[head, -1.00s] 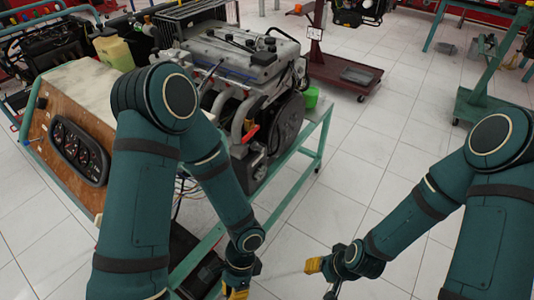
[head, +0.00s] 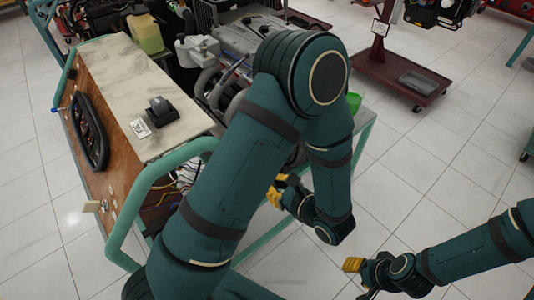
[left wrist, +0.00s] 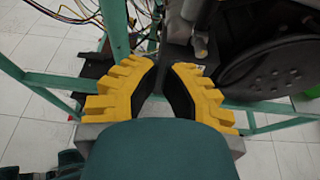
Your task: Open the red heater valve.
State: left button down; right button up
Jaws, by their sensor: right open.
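The red heater valve is not visible now; my left arm covers much of the engine (head: 243,38) in the head view. My left gripper (head: 278,190), with yellow fingers, is beside the engine's near end, above the green stand. In the left wrist view its fingertips (left wrist: 165,66) are apart with nothing between them. A dark round pulley (left wrist: 275,72) of the engine is beyond and right of them, and no red part shows there. My right gripper (head: 352,265) is open and empty over the floor at the lower right, away from the engine.
The green stand frame (head: 130,215) runs around the wooden gauge panel (head: 110,150) at left. Loose wires hang under the panel. A dark red wheeled stand (head: 385,68) is at back right. Tiled floor is clear between it and my right arm.

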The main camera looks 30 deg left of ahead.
pick_arm(q)
jog(key=shift+w+r, duration=0.15)
jog(key=w+a, duration=0.3)
jog(key=a, duration=0.5)
jog(key=shift+w+a+r+b, duration=0.3)
jog(key=shift+a+r+b, duration=0.05)
jog(key=shift+b, duration=0.1)
dwell(0.5)
